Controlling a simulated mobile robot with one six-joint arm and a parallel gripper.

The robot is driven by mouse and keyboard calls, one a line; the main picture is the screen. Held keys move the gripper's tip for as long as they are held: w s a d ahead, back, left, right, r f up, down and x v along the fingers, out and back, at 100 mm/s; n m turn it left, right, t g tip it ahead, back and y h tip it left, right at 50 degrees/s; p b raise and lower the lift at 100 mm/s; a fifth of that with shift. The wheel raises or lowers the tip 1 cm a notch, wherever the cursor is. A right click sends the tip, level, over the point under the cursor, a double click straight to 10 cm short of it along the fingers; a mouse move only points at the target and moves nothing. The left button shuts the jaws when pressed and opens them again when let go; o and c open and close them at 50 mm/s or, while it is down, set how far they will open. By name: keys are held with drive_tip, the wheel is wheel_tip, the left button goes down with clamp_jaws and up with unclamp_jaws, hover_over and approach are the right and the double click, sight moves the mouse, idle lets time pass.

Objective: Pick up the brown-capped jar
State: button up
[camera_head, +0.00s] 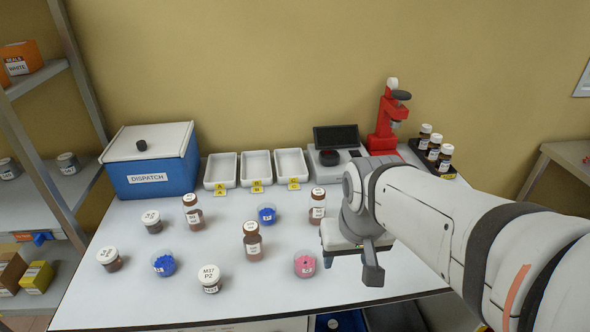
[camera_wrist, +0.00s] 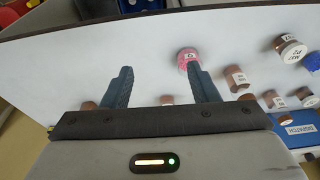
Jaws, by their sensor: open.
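One finger partly covers the pink-filled jar (camera_wrist: 188,57).
The pink jar (camera_head: 305,264), a white-capped jar (camera_head: 209,279) and a blue-filled jar (camera_head: 164,263) stand near the brown-capped jar. A white-capped bottle (camera_head: 317,205) is behind right. White trays (camera_head: 221,184), a blue dispatch box (camera_head: 150,178) and a red device (camera_head: 384,125) line the back.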

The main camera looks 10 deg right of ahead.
drive_tip(key=o, duration=0.3)
drive_tip(key=w+r+m+g+p, duration=0.1)
drive_tip(key=w+r+m+p, duration=0.1)
drive_tip(key=w, duration=1)
drive_tip(key=shift+w+d+r+m+p, duration=0.15)
drive_tip(key=shift+w+r+m+p, duration=0.15)
drive_tip(key=shift+m+p, duration=0.3)
drive_tip(key=m+g+p, duration=0.2)
drive_tip(key=m+p, duration=0.1)
hover_over(318, 201)
drive_tip(key=f, duration=0.3)
drive_tip(key=w+f, duration=0.1)
drive_tip(key=f, duration=0.1)
drive_tip(key=shift+w+f+m, duration=0.15)
drive_tip(key=shift+f+m, duration=0.15)
drive_tip(key=f+p, duration=0.1)
drive_tip(key=f, duration=0.3)
drive_tip(key=f+p, duration=0.1)
drive_tip(key=f, duration=0.2)
drive_tip(key=shift+w+d+f, duration=0.15)
drive_tip(key=shift+w+f, duration=0.05)
drive_tip(key=shift+f, duration=0.2)
drive_tip(key=shift+c, duration=0.2)
drive_tip(key=c, duration=1.3)
